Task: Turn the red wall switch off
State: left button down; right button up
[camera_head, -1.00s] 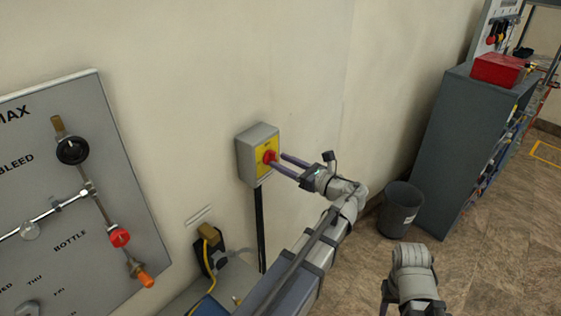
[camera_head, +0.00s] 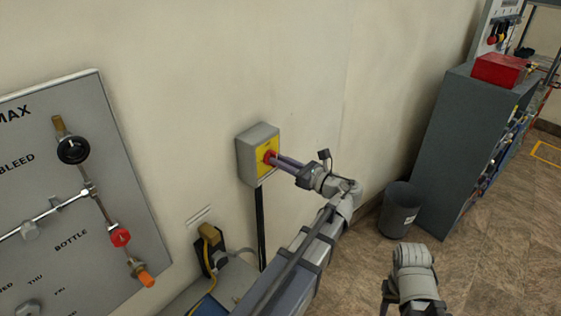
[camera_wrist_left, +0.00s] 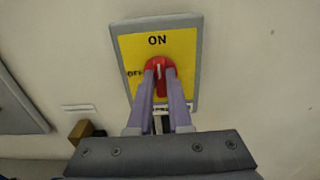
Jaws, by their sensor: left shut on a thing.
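The red switch knob (camera_head: 270,158) is on the yellow face of a grey box (camera_head: 244,158) on the wall. In the left wrist view the knob (camera_wrist_left: 158,64) has its white mark upright, pointing at the word ON above it. The OFF label (camera_wrist_left: 134,73) is to the left of the knob, partly covered. My left gripper (camera_head: 277,161) is shut on the knob, with one purple finger on each side of it. It also shows in the left wrist view (camera_wrist_left: 159,80). My right arm shows at the bottom right, but its fingertips are not in view.
A grey panel (camera_head: 110,200) with valves and a red knob (camera_head: 120,237) is on the wall at left. A black and yellow plug (camera_head: 212,245) is below the box. A bin (camera_head: 398,210) and a grey cabinet (camera_head: 440,140) stand at right. The floor there is clear.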

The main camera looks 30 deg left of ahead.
dwell(0.5)
pick_arm(q)
jog(key=shift+s+f+n, duration=0.15)
jog(key=shift+n, duration=4.25)
jog(key=shift+s+f+n, duration=0.1)
jog(key=shift+f+n, duration=0.05)
jog(key=shift+n, duration=4.55)
jog(key=c, duration=0.8)
grip_release()
jog(key=shift+c, duration=0.2)
jog(key=s+d, duration=0.1)
jog(key=d, duration=0.6)
jog(key=shift+s+d, duration=0.15)
jog(key=shift+d, duration=0.2)
